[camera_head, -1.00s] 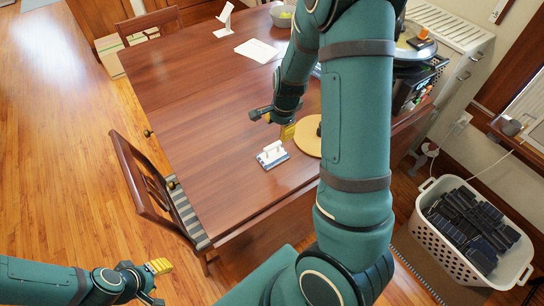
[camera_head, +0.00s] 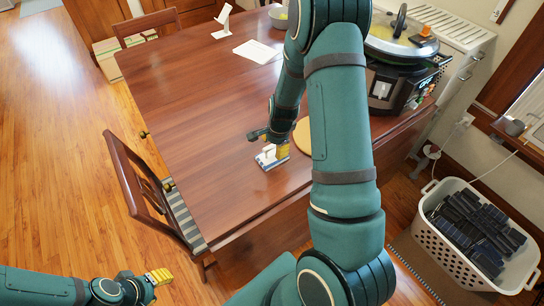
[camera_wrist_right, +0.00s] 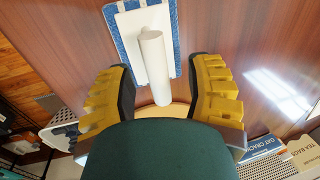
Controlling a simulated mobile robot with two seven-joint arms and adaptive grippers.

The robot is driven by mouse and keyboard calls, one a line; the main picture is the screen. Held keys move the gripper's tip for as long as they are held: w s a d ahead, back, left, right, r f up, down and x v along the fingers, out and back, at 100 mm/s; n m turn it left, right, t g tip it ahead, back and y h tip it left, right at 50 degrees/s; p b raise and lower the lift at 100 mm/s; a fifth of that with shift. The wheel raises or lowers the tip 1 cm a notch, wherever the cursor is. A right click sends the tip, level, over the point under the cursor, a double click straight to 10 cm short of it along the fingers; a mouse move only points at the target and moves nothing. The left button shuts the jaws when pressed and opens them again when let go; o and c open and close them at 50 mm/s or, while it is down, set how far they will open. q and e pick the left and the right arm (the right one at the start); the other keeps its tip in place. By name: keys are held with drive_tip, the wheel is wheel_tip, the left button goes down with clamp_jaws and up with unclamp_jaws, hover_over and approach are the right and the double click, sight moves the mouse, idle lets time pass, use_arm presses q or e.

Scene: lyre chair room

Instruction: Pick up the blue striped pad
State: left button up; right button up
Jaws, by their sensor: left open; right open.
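The blue striped pad (camera_head: 266,164) lies on the wooden table near its front edge, under a white plate with a white handle. In the right wrist view its blue edge (camera_wrist_right: 173,30) shows around the white plate, and the white handle (camera_wrist_right: 154,65) points toward my gripper. My right gripper (camera_head: 269,145) is open just above the pad and partly hides it. In the right wrist view its yellow fingers (camera_wrist_right: 165,95) stand apart on either side of the handle's near end. My left gripper (camera_head: 156,284) is open and empty above the floor at the lower left.
A round wooden board (camera_head: 303,135) lies beside the pad, partly behind my right arm. A cooker (camera_head: 400,60) stands at the table's right. A chair (camera_head: 140,185) is at the left edge. A white basket (camera_head: 440,245) stands on the floor at right. The table's left half is clear.

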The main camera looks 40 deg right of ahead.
drive_tip(key=shift+r, duration=0.1)
clamp_jaws()
drive_tip(key=shift+r, duration=0.1)
wheel_tip(320, 180, up, 10)
drive_tip(key=p, duration=0.3)
